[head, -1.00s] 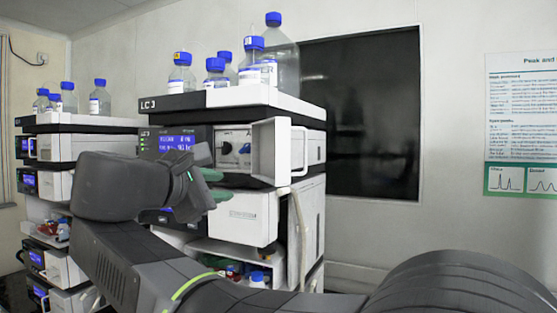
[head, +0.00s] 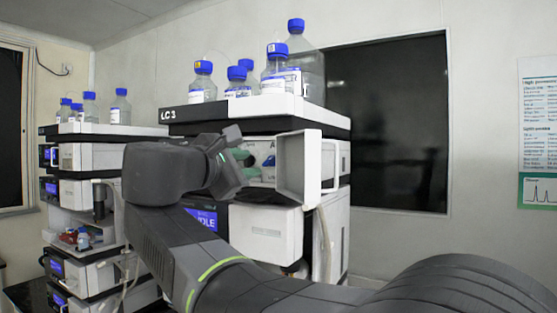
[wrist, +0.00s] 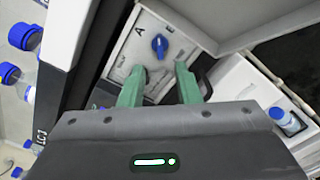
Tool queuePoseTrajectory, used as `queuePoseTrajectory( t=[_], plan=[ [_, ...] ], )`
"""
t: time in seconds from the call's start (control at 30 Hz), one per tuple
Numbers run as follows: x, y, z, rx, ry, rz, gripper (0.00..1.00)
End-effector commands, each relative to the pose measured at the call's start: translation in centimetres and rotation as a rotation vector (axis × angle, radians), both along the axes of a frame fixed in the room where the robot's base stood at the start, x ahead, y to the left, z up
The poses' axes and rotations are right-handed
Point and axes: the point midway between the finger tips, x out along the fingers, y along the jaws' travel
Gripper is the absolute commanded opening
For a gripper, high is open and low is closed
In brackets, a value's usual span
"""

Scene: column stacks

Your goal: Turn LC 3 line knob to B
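The LC 3 stack (head: 180,115) stands in the middle of the head view. Its line knob is blue (wrist: 160,46) and sits on a white panel (wrist: 140,50) in the wrist view, beside a letter A. The knob also shows in the head view (head: 269,160), just right of my fingers. I cannot read a B mark. My gripper (wrist: 159,68) has two green fingers, spread apart with nothing between them. The fingertips are short of the knob, which shows beyond the gap. In the head view my gripper (head: 243,160) is in front of the panel and hides its left part.
A white door (head: 297,168) stands open at the panel's right side, close to my gripper. Blue-capped bottles (head: 276,68) stand on top of the stack. Another stack (head: 85,160) is at the left. A dark window (head: 390,120) is behind.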

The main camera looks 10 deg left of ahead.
Motion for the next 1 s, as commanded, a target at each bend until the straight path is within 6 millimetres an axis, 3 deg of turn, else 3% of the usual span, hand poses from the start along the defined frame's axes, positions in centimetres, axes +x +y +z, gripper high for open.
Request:
queuePoseTrajectory(
  t=[0.4, 0.87, 1.0],
  plan=[
    [5.1, -1.9, 0.1, 0.000, 0.000, -0.003, 0.30],
    [5.9, -2.2, 0.0, 0.001, 0.000, 0.000, 0.30],
    [5.9, -2.2, 0.0, 0.001, 0.000, 0.000, 0.04]
  ],
)
